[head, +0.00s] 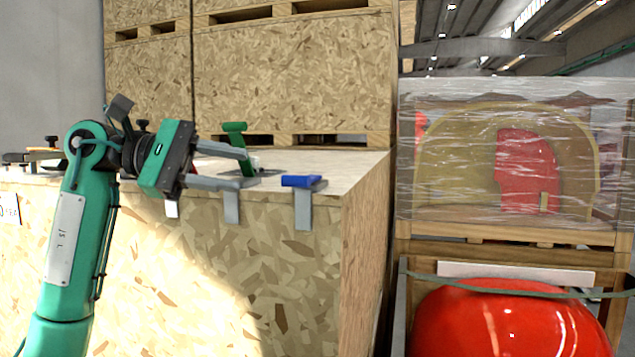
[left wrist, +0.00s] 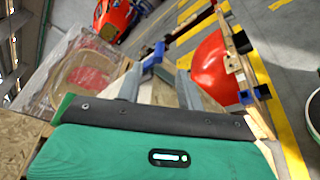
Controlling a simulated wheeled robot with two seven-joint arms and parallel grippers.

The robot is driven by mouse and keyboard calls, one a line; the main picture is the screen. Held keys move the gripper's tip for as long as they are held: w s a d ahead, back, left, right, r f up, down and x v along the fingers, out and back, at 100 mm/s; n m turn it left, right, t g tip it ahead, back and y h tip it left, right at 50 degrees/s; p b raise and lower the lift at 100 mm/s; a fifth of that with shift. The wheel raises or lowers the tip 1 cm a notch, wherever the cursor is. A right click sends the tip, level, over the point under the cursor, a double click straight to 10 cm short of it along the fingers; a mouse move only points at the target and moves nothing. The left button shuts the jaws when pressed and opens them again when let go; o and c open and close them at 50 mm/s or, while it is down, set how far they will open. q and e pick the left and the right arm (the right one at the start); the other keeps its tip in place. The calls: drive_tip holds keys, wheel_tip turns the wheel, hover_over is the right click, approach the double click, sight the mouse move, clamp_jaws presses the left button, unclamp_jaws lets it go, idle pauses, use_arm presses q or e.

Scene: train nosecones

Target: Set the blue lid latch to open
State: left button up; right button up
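The blue lid latch (head: 301,181) lies flat on the front top edge of the large wooden crate, near its right corner. Its grey metal strap (head: 303,211) hangs down the crate's front. My left gripper (head: 251,173) is open and empty, its fingers pointing right toward the blue latch, apart from it by a short gap. In the left wrist view the blue latch (left wrist: 154,55) shows just beyond the fingertips of my left gripper (left wrist: 164,76). A green latch (head: 235,135) stands upright behind the fingers, its base partly hidden. My right gripper is not in view.
The wooden crate (head: 220,270) has a flat top, with a dark clamp-like item (head: 35,157) at its left. More crates (head: 295,75) stand behind. A wrapped crate (head: 510,160) and a red nosecone (head: 510,320) are at the right. The space above the blue latch is clear.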

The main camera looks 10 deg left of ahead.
sight(313, 184)
use_arm(q)
drive_tip(key=p+x, duration=0.5)
drive_tip(key=x, duration=0.7)
drive_tip(key=shift+w, duration=0.15)
drive_tip(key=shift+w+d+f, duration=0.2)
drive_tip(key=shift+d, duration=0.2)
clamp_jaws()
